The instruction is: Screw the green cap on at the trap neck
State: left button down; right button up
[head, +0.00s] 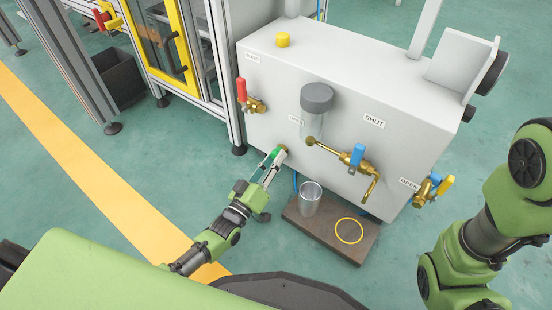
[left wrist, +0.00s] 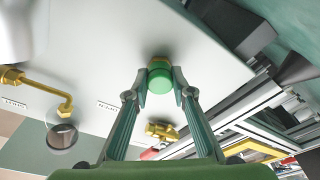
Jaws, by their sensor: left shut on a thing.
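My left gripper (head: 272,160) is shut on the green cap (left wrist: 160,80) at the lower front of the white cabinet. In the left wrist view the fingertips (left wrist: 160,88) grip the cap from both sides. A brass neck (left wrist: 159,61) shows directly behind the cap, against the cabinet face. The cap is in line with the neck and appears to meet it; I cannot tell how far it is threaded. In the head view the green cap (head: 275,152) is partly covered by the fingers. My right arm shows at the right, but its gripper is out of view.
The white cabinet (head: 260,85) carries a red-handled valve (head: 243,92), a blue-handled valve (head: 356,156) with a bent brass spout, and a grey-topped clear bowl (head: 316,98). A metal cup (head: 310,198) and yellow ring (head: 349,231) are on a brown board (head: 325,235) below.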

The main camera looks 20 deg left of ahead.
pick_arm(q)
jog(key=shift+w+d+f+t+y, duration=0.15)
jog(key=shift+w+d+t+y, duration=0.05)
jog(key=shift+t+y, duration=0.1)
jog(key=m+h, duration=0.1)
jog(key=m, duration=0.3)
jog(key=shift+a, duration=0.2)
jog(key=m+h, duration=0.1)
jog(key=m, duration=0.1)
jog(key=shift+m, duration=0.3)
jog(key=shift+r, duration=0.2)
